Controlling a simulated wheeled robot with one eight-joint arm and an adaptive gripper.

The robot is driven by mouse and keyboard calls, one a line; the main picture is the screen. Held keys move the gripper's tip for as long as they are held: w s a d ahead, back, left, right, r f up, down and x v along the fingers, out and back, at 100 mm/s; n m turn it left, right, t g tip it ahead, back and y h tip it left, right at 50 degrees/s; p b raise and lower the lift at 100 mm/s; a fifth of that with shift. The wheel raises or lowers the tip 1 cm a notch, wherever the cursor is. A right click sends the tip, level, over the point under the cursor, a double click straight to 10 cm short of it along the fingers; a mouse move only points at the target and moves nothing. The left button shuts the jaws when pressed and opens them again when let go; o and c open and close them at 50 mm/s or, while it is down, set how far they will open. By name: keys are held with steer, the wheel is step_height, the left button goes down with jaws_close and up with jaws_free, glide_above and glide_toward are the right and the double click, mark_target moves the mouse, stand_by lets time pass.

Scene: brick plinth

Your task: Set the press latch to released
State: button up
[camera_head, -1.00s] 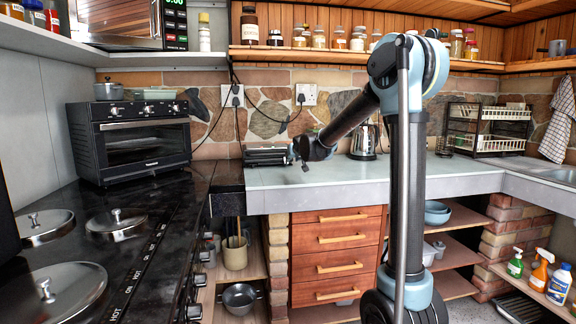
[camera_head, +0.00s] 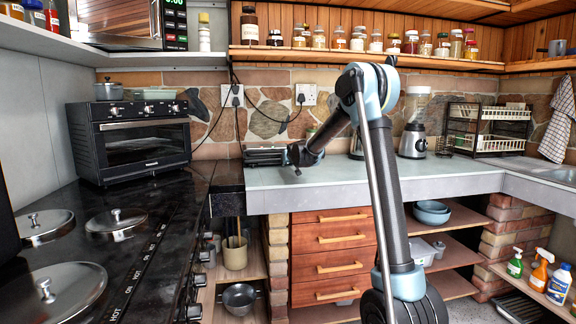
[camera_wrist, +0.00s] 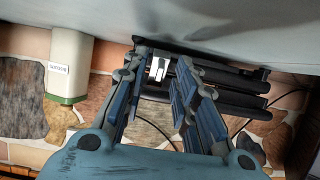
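The press (camera_head: 266,155) is a low black appliance at the back left of the counter, right of the toaster oven. In the wrist view the press (camera_wrist: 235,82) appears as dark parallel bars beyond my fingers. A small pale metallic piece, seemingly its latch (camera_wrist: 158,68), shows between the fingers; its exact setting cannot be told. My gripper (camera_head: 297,172) is just right of the press in the head view. In the wrist view my gripper (camera_wrist: 157,75) is open, with a finger on each side of the pale piece. Contact cannot be made out.
The toaster oven (camera_head: 130,138) stands left, behind the hob with several lids. A blender (camera_head: 413,138) and dish rack (camera_head: 489,130) stand further right. A pale container with a green rim (camera_wrist: 70,62) is beside the press. The counter front (camera_head: 340,178) is clear.

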steer(key=shift+w+a+f, duration=0.15)
steer(key=shift+w+f, duration=0.1)
steer(key=shift+w, duration=0.35)
jaws_close()
steer(key=shift+r+g+h, duration=0.4)
steer(key=shift+r+g, duration=0.4)
steer(key=shift+g, duration=0.6)
steer(key=shift+s, duration=0.1)
jaws_free()
